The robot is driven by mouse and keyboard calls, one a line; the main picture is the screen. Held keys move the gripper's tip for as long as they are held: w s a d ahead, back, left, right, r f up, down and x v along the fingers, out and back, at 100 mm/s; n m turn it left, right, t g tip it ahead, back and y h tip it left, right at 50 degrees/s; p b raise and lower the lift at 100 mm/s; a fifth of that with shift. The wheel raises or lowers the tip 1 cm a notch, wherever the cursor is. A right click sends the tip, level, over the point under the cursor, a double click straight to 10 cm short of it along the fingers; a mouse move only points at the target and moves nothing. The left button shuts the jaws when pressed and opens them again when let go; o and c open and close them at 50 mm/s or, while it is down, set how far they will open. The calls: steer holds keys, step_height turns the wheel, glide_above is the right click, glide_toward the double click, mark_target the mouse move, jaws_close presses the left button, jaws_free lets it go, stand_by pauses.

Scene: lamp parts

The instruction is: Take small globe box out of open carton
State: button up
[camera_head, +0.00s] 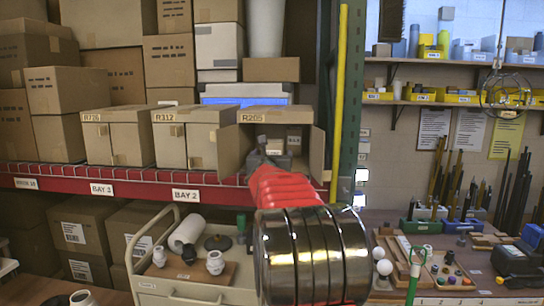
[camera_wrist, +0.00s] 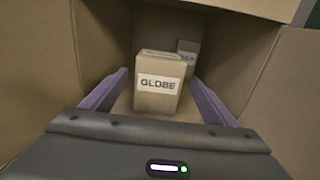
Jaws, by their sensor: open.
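The open carton (camera_head: 316,153), labelled R205, stands on the red shelf with its flaps spread. In the wrist view its cardboard walls (camera_wrist: 103,40) surround the view. A small box labelled GLOBE (camera_wrist: 158,84) stands upright inside it. A second small box (camera_wrist: 188,50) with a partly hidden label stands behind it to the right. My gripper (camera_wrist: 158,100) is open, with a purple finger on each side of the globe box and gaps visible between. In the head view my gripper (camera_head: 270,150) is at the carton's opening, and my red and black arm hides part of it.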

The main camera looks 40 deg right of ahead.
stand_by(0.3)
steer(key=shift+x, duration=2.6)
steer(key=shift+r, duration=0.1)
steer(key=c, duration=1.4)
